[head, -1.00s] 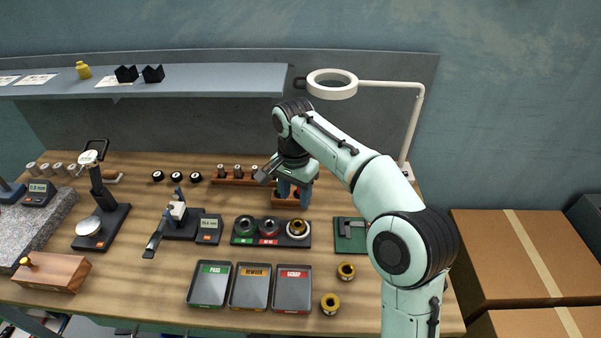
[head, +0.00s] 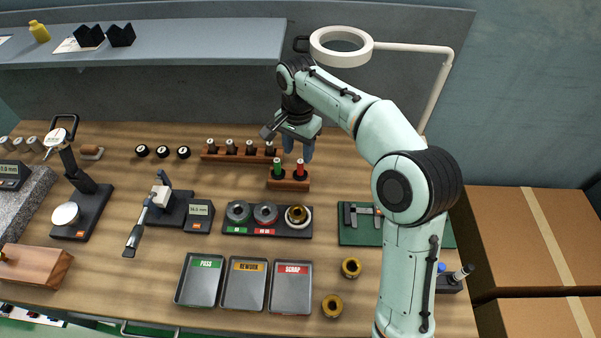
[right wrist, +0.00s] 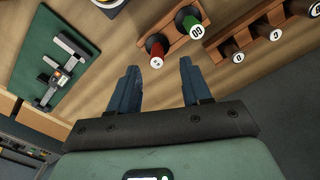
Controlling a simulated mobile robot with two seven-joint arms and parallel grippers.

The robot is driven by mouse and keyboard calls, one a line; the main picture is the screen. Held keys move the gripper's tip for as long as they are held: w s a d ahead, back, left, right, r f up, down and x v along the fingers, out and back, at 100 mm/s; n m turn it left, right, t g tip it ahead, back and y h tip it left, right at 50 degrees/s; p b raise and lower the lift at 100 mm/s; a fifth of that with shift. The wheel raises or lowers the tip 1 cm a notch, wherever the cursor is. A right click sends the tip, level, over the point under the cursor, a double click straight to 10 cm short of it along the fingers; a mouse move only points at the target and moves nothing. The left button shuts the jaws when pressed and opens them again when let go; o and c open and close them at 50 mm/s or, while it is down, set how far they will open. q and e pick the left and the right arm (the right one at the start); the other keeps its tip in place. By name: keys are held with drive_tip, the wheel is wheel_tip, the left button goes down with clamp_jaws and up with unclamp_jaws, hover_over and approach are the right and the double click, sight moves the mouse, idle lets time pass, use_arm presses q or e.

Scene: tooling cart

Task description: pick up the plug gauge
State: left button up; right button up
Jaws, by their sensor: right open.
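A small wooden stand (head: 288,184) holds two upright plug gauges, a green one (head: 277,169) and a red one (head: 299,170). In the right wrist view, the red one (right wrist: 156,45) and the green one (right wrist: 188,20) show end-on just beyond the fingers. My right gripper (head: 298,147) is open, with its blue fingers above or just behind the stand. In the right wrist view the gap between the fingertips (right wrist: 158,72) is empty, with the red gauge lined up past it. My left gripper is out of view.
A longer wooden rack (head: 238,152) with several dark cylinders stands left of the stand. A ring gauge tray (head: 266,232) lies in front. A green mat (head: 350,234) with a caliper is at the right. The ring lamp (head: 341,46) is above my right arm.

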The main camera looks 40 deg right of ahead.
sight(300, 161)
wheel_tip(300, 161, down, 2)
drive_tip(key=shift+f, duration=0.2)
drive_tip(key=f, duration=0.2)
drive_tip(key=f+b, duration=0.1)
drive_tip(key=shift+s+d+f, duration=0.15)
drive_tip(key=shift+s+f, duration=0.1)
drive_tip(key=shift+f, duration=0.1)
drive_tip(key=shift+w+f, duration=0.1)
drive_tip(key=shift+f, duration=0.35)
clamp_jaws()
